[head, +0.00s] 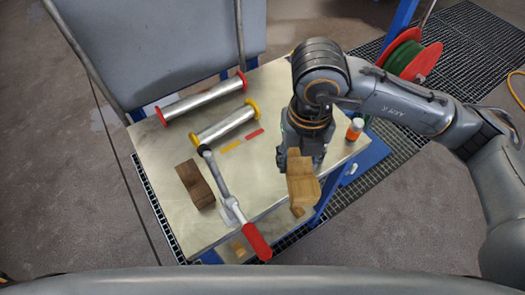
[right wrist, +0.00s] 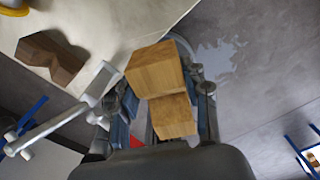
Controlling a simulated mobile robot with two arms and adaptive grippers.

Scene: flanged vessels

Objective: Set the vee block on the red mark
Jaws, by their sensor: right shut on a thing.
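My right gripper (head: 303,160) is shut on a light wooden vee block (head: 301,188) and holds it over the table's front right part. The notched block fills the space between the fingers in the right wrist view (right wrist: 155,70). The red mark (head: 255,133) is a short strip on the table, left of the gripper, with a yellow mark (head: 230,146) beside it. A darker brown notched block (head: 195,185) lies on the left of the table and also shows in the right wrist view (right wrist: 50,58). My left gripper is in neither view.
A red-ended pipe spool (head: 203,99) and a yellow-ended one (head: 224,123) lie at the back of the table (head: 160,150). An orange-and-white bottle (head: 354,129) stands at the right edge.

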